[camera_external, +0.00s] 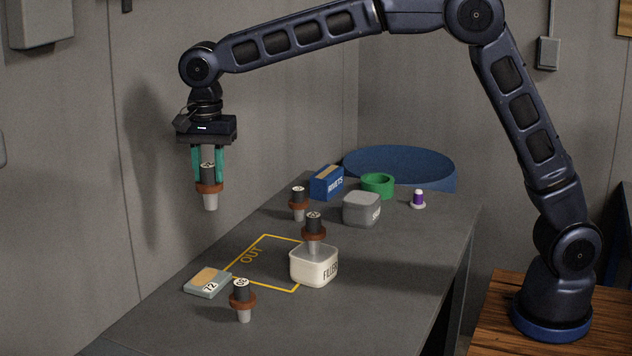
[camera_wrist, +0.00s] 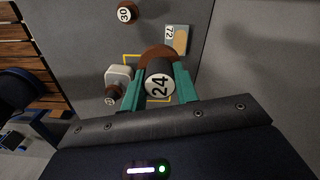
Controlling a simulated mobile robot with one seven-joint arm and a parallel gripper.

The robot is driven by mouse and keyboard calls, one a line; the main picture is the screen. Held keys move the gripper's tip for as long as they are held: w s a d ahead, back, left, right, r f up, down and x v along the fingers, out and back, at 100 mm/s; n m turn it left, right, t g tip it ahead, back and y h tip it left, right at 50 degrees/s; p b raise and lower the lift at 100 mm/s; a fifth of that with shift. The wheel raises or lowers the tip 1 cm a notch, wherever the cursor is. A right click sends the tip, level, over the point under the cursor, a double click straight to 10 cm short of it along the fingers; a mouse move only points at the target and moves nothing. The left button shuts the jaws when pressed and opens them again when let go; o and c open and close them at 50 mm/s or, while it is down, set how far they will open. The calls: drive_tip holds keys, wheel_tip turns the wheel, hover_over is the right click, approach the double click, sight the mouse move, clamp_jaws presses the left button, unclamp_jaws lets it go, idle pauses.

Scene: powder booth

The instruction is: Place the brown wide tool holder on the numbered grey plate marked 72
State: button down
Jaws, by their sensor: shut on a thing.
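My gripper (camera_external: 209,178) hangs above the far-left part of the table, its green fingers shut on a tool holder (camera_external: 209,190) with a black top, wide brown collar and grey cone. It hangs upright in the air, cone down. In the wrist view the held tool holder (camera_wrist: 158,84) shows the number 24 between the fingers (camera_wrist: 160,92). The grey plate marked 72 (camera_external: 200,291) lies flat on the table, with a tan patch on top, below and nearer the camera than the held holder. The plate also shows in the wrist view (camera_wrist: 168,46); nothing stands on it.
Another (camera_external: 314,230) is at the FILLER bin (camera_external: 312,268), inside or behind unclear; a third (camera_external: 298,203) stands farther back. A yellow OUT outline (camera_external: 265,236) adjoins the plate.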

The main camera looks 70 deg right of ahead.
drive_tip(key=w+d, duration=0.4)
drive_tip(key=w, duration=0.1)
drive_tip(key=f, duration=2)
drive_tip(key=shift+w+a, duration=0.1)
drive_tip(key=shift+w, duration=0.15)
drive_tip(key=shift+f, duration=0.15)
drive_tip(key=c, duration=1.1)
unclamp_jaws()
wheel_tip(320, 180, up, 12)
drive_tip(key=shift+r, duration=0.25)
